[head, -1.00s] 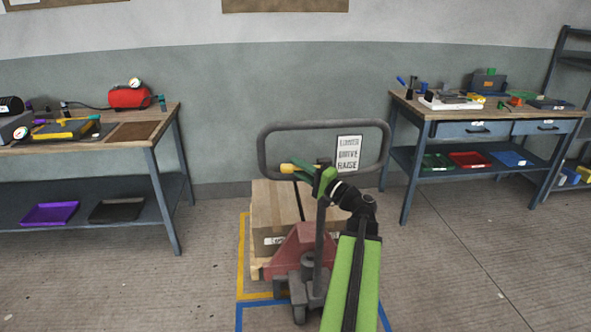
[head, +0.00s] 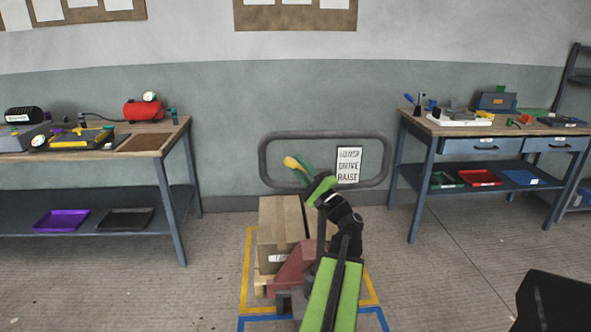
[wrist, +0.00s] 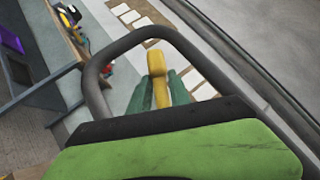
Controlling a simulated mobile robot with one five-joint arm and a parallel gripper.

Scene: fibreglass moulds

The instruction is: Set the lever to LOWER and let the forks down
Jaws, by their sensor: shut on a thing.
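The yellow lever (head: 291,162) sits inside the grey loop handle (head: 264,160) of a red pallet truck (head: 293,268). My gripper (head: 300,167) is shut on the lever. In the wrist view the lever (wrist: 157,68) stands between my two green fingers, with the handle loop (wrist: 98,92) around them. A white sign (head: 348,165) on the handle reads LOWER, DRIVE, RAISE from top to bottom. The lever tilts up and left in the head view. A cardboard box (head: 280,222) stands on a wooden pallet (head: 262,280) over the forks, which are hidden.
A workbench (head: 165,142) with tools and trays stands at the left. Another bench (head: 432,127) with drawers stands at the right. Yellow and blue floor markings (head: 247,262) surround the pallet. Bare floor lies on both sides of the truck.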

